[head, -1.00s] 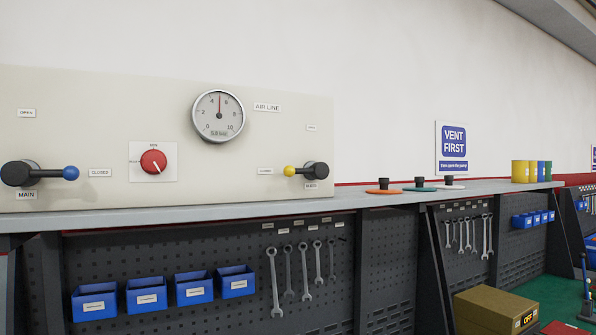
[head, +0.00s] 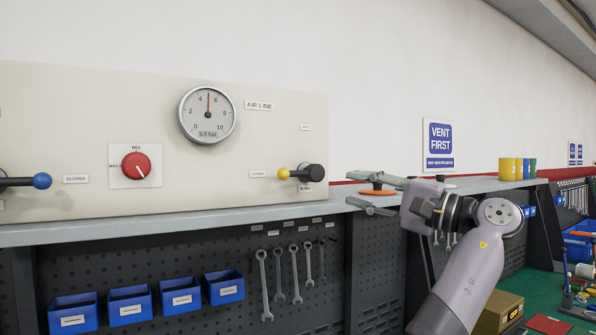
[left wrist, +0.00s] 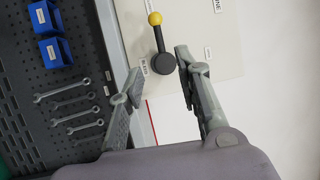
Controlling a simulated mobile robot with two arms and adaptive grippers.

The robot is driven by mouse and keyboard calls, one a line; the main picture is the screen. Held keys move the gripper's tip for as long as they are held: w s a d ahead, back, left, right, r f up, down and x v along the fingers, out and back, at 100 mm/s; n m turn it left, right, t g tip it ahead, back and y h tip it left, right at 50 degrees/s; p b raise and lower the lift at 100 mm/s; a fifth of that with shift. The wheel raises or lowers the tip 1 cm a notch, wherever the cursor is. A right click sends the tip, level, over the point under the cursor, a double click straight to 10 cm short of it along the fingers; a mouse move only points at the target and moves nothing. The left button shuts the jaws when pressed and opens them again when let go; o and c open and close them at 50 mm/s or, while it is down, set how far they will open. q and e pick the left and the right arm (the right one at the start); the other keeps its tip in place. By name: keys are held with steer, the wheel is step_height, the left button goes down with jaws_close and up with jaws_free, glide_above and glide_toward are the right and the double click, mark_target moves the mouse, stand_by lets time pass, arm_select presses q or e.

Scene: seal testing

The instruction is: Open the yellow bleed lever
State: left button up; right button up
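The yellow bleed lever (head: 284,173) is a short dark handle with a yellow ball end on a dark round pivot (head: 313,173), at the right end of the pale panel. The handle points left, toward a small label that seems to read closed. My left gripper (head: 352,190) is open and empty, to the right of the lever and apart from it. In the left wrist view, the yellow ball (left wrist: 155,18) shows beyond the open fingers (left wrist: 158,75), with the pivot seen between the fingertips. My right gripper is not in view.
A gauge (head: 208,114) reads about 5 bar. A red knob (head: 136,166) and a blue-ended lever (head: 41,181) are farther left on the panel (head: 70,110). Wrenches (head: 263,285) hang below the bench.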

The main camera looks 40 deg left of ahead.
mark_target(297, 176)
arm_select(q)
steer(key=p+x, duration=0.6)
steer(key=x, duration=0.8)
steer(key=shift+a, duration=0.35)
steer(key=shift+s+a, duration=0.1)
steer(key=shift+a, duration=0.2)
steer(key=shift+d, duration=0.1)
steer(key=shift+c, duration=0.2)
steer(key=c, duration=0.7)
steer(key=shift+f, duration=0.2)
